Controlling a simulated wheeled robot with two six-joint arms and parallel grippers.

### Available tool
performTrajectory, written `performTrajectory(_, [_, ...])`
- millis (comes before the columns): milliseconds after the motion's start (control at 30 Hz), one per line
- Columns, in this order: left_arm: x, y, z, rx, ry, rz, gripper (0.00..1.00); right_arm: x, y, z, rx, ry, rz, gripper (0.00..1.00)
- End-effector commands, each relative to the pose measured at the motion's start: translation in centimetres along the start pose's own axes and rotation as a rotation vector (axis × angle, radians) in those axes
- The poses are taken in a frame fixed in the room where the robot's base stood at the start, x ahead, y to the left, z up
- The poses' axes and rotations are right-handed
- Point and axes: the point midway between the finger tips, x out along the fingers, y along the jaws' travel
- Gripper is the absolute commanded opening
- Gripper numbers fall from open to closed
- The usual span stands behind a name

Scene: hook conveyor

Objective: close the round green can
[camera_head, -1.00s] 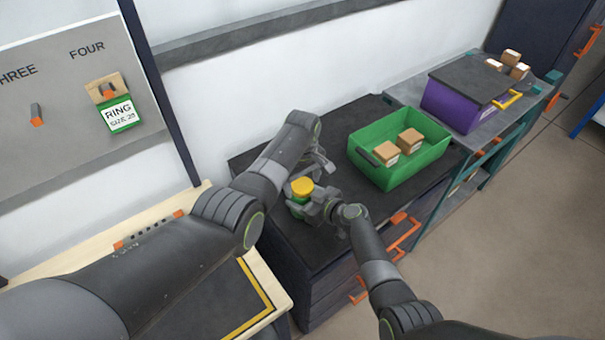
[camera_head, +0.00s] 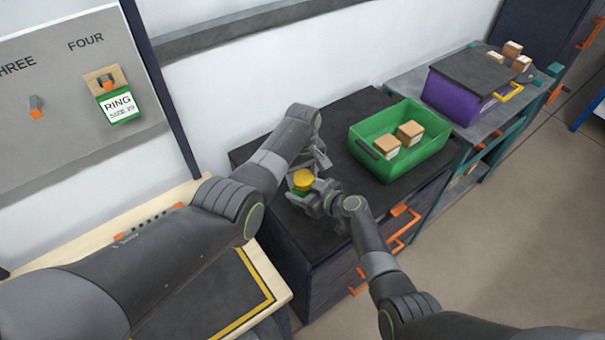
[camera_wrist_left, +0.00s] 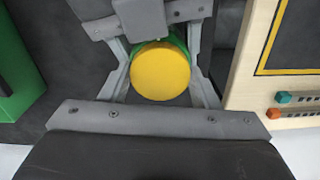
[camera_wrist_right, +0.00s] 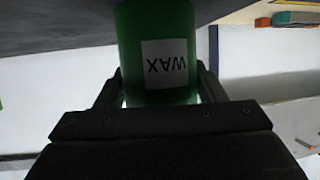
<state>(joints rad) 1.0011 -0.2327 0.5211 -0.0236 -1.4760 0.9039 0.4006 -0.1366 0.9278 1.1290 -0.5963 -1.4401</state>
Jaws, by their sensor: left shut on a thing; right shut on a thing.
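The round green can (camera_wrist_right: 158,40) has a white label reading WAX, upside down in the right wrist view. My right gripper (camera_wrist_right: 160,92) is shut on its body from the side, and in the head view that gripper (camera_head: 312,198) is just in front of the can. The round yellow lid (camera_wrist_left: 160,72) is at the can's top, with a green rim showing behind it; it also shows in the head view (camera_head: 303,180). My left gripper (camera_wrist_left: 160,80) is shut on the lid, a finger on each side. I cannot tell whether the lid is fully seated.
The can is over a dark cabinet top (camera_head: 262,160). A green bin (camera_head: 440,150) with two boxes stands to its right. Beyond is a purple bin (camera_head: 455,100) with a dark cover and small boxes behind. A light wooden-edged bench (camera_head: 280,300) is at lower left.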

Motion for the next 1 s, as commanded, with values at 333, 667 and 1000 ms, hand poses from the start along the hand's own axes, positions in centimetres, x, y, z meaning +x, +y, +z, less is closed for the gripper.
performTrajectory(333, [0.0,0.03,-0.01,0.404,0.001,0.001,0.28,0.01,-0.05,0.05,0.001,-0.001,-0.001,0.0])
performTrajectory(667, [-0.01,0.04,-0.02,0.44,0.001,0.001,0.28,0.01,-0.06,0.04,0.0,-0.001,-0.001,0.0])
performTrajectory(1000, [0.0,0.03,-0.01,0.438,0.001,0.001,0.77,0.01,-0.06,0.05,0.001,-0.001,-0.001,0.0])
